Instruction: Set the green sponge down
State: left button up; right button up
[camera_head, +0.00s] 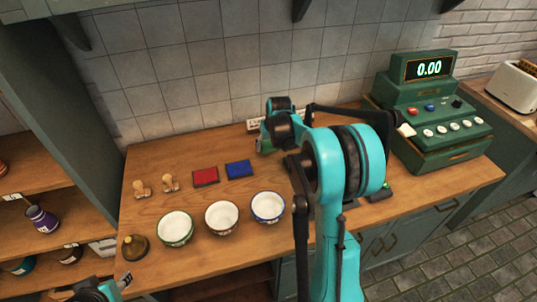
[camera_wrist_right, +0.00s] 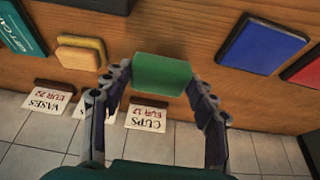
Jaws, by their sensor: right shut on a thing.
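The green sponge (camera_wrist_right: 162,74) is between the fingers of my right gripper (camera_wrist_right: 160,95) in the right wrist view. The fingers are shut on its two sides. In the head view a small green patch of the sponge (camera_head: 264,147) shows under my right gripper (camera_head: 268,137), near the back of the wooden counter (camera_head: 155,202). My arm hides much of that area. I cannot tell whether the sponge touches the counter.
A yellow sponge (camera_wrist_right: 80,57) lies beside price cards (camera_wrist_right: 147,115) at the counter's back edge. A blue pad (camera_head: 239,169) and a red pad (camera_head: 205,176) lie left of my gripper. Three bowls (camera_head: 222,217) stand in front. A green cash register (camera_head: 430,115) stands right.

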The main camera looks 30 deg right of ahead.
aim_at(269, 158)
jog(key=shift+w+f+b, duration=0.2)
jog(key=shift+f+b, duration=0.55)
jog(key=shift+f, duration=1.4)
jog(key=shift+s+a, duration=0.1)
jog(key=shift+f, duration=0.15)
jog(key=o, duration=1.1)
